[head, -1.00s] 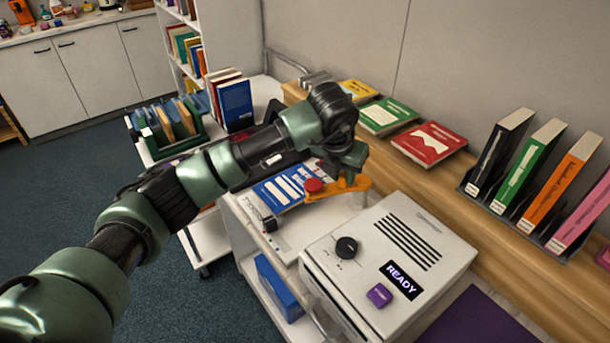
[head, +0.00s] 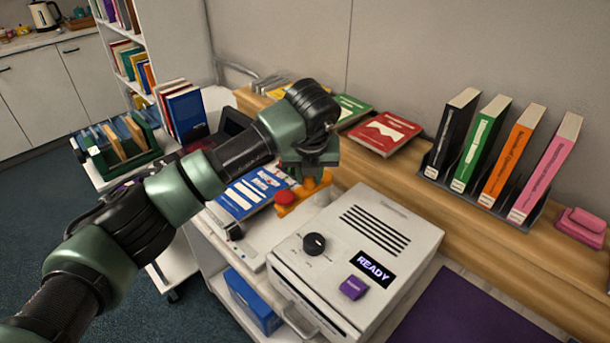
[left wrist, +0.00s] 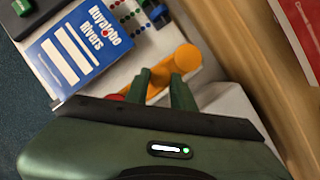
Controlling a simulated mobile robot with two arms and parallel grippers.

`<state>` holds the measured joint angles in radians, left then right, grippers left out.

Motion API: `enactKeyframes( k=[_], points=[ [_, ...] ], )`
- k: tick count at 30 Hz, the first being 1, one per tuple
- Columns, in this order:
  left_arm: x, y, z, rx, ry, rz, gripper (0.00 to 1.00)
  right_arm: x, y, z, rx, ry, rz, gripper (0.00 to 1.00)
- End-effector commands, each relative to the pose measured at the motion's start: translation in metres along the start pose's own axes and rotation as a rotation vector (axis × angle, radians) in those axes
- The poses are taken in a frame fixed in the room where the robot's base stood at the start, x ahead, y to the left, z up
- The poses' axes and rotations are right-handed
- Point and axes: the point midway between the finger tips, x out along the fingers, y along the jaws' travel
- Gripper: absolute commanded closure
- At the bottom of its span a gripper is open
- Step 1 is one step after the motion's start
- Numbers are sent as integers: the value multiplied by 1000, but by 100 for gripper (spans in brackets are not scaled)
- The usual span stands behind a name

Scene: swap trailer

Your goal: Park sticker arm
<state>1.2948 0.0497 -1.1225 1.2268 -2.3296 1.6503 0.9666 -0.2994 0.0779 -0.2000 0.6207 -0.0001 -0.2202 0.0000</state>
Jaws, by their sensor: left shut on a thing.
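The orange sticker arm (head: 299,193) with a red knob (head: 285,197) stands between a blue book (head: 245,196) and the white machine. My left gripper (head: 309,172) is lowered over the orange arm and shut on it; its own wrist partly hides the grip. In the left wrist view, my left gripper's green fingers (left wrist: 162,88) close around the orange arm (left wrist: 187,58), and the red knob (left wrist: 113,98) is partly hidden. The blue book (left wrist: 82,45) lies beside the arm, white bars on its cover. My right gripper is not in view.
The white machine (head: 400,228) with a READY display stands right of the arm. A wooden shelf (head: 400,178) behind holds a red book (head: 385,132) and a rack of upright books (head: 500,150). A cart with a green book holder (head: 115,146) is at left.

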Motion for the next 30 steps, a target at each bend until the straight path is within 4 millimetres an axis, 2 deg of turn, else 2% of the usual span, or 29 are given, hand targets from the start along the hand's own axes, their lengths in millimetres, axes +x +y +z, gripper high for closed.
enactKeyframes(
  k=[4,5,7,16,19,30],
  points=[
    [-2,0,2,-1,-4,-3,100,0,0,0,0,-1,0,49],
    [-2,0,2,-1,-4,-3,73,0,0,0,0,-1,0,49],
    [-2,0,1,-1,-3,-3,54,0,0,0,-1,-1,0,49],
    [-1,0,0,0,-1,-2,54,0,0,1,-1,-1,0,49],
    [-6,0,1,0,-3,-3,54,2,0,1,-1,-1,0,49],
    [-64,0,1,0,-5,-3,54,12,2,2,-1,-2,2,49]
  ],
)
